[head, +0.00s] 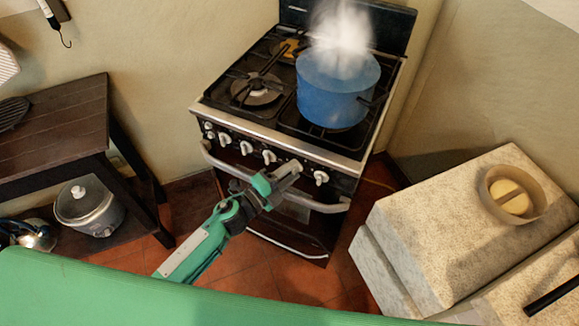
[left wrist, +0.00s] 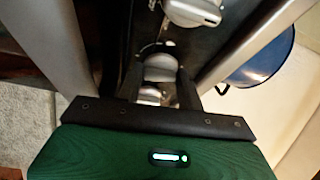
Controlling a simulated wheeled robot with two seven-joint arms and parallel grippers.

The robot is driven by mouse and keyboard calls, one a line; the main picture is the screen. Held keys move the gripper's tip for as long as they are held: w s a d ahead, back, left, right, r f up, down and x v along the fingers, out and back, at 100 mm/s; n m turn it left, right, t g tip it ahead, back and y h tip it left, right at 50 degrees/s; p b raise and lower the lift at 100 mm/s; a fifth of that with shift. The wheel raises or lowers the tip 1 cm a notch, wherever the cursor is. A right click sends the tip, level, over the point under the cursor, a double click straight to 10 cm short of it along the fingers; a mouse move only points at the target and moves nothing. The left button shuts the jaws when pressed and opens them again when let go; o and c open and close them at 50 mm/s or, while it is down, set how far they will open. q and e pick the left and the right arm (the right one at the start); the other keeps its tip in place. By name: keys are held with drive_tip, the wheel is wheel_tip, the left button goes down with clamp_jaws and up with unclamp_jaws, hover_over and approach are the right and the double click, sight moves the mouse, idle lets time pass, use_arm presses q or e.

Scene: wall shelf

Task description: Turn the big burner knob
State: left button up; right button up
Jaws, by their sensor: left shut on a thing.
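The stove (head: 283,135) stands against the wall with a row of pale knobs along its dark front panel. My left gripper (head: 290,169) reaches the panel and hides one knob in the head view, between a visible knob (head: 269,156) on its left and the rightmost knob (head: 321,177). In the left wrist view my left gripper (left wrist: 160,82) is shut on a burner knob (left wrist: 160,68), with a finger on each side. Another knob (left wrist: 195,11) shows beyond it. The held knob's turn angle is hard to make out. My right gripper is not in view.
A steaming blue pot (head: 335,95) sits on the stove's right side. The oven handle (head: 268,188) runs just below the knobs. A dark wooden table (head: 65,115) and a lidded cooker (head: 90,207) are at left. A stone counter (head: 430,235) with a bowl (head: 533,188) is at right.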

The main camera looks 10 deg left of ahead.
use_arm(q)
drive_tip(key=shift+m+p, duration=0.55)
drive_tip(key=shift+m, duration=0.15)
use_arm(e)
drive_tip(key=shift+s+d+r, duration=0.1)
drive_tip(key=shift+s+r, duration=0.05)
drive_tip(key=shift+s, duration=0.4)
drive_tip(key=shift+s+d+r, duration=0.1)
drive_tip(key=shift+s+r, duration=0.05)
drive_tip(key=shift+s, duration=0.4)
use_arm(q)
drive_tip(key=o, duration=1)
